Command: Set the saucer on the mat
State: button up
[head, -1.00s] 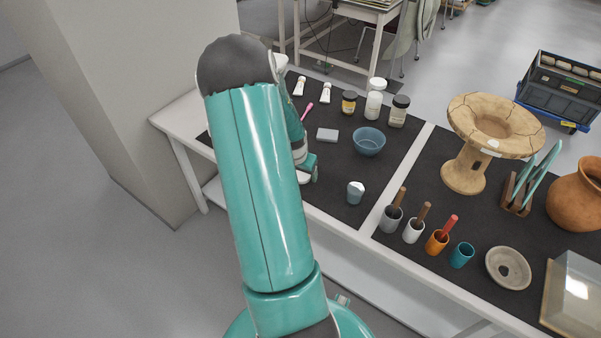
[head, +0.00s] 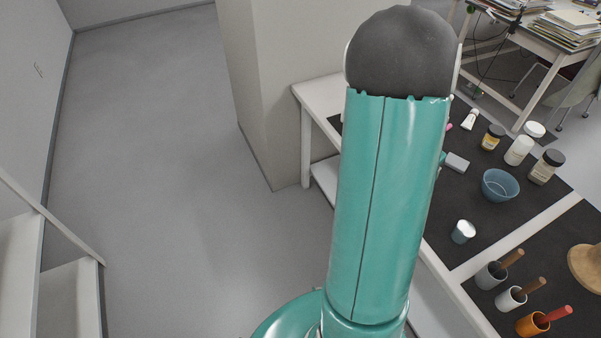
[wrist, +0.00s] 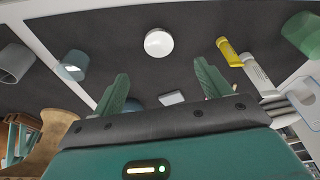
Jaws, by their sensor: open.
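No saucer can be made out for certain now. A dark mat (head: 445,212) covers the near part of the table in the head view, partly hidden by my arm. It also shows as a dark surface in the wrist view (wrist: 110,30). My gripper (wrist: 160,75) is open in the wrist view, its two green fingers apart with nothing held between them. A round white thing (wrist: 158,42) shows beyond the fingers; I cannot tell what it is. My gripper is hidden behind my arm in the head view.
A blue bowl (head: 500,185), a grey block (head: 457,162), a small cup (head: 463,232) and several jars stand on the table. Cups with handled tools line the right side, before a tan stand (head: 585,268). Open floor (head: 160,190) lies left; a white shelf (head: 70,290) stands lower left.

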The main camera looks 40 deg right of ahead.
jog(key=w+a+r+n+t+y, duration=0.15)
jog(key=w+a+r+n, duration=0.35)
jog(key=a, duration=0.6)
jog(key=w+a+r+n+t, duration=0.2)
jog(key=w+a+r+n, duration=0.1)
jog(key=w+a+r, duration=0.65)
jog(key=s+a+r+n, duration=0.2)
jog(key=s+a+n, duration=0.1)
jog(key=a, duration=0.5)
jog(key=s+a+r+n+t+y, duration=0.1)
jog(key=s+a+r+n, duration=0.1)
jog(key=a, duration=0.6)
jog(key=s+a+r+n+t, duration=0.1)
jog(key=s+a+r+n, duration=0.1)
jog(key=s+a+n, duration=0.2)
jog(key=s+a, duration=0.2)
jog(key=a, duration=0.2)
jog(key=shift+a+r+n, duration=0.3)
jog(key=shift+r+n, duration=0.05)
jog(key=shift+n, duration=0.05)
jog(key=shift+y, duration=0.25)
jog(key=c, duration=0.8)
jog(key=shift+a, duration=0.15)
jog(key=shift+c, duration=0.4)
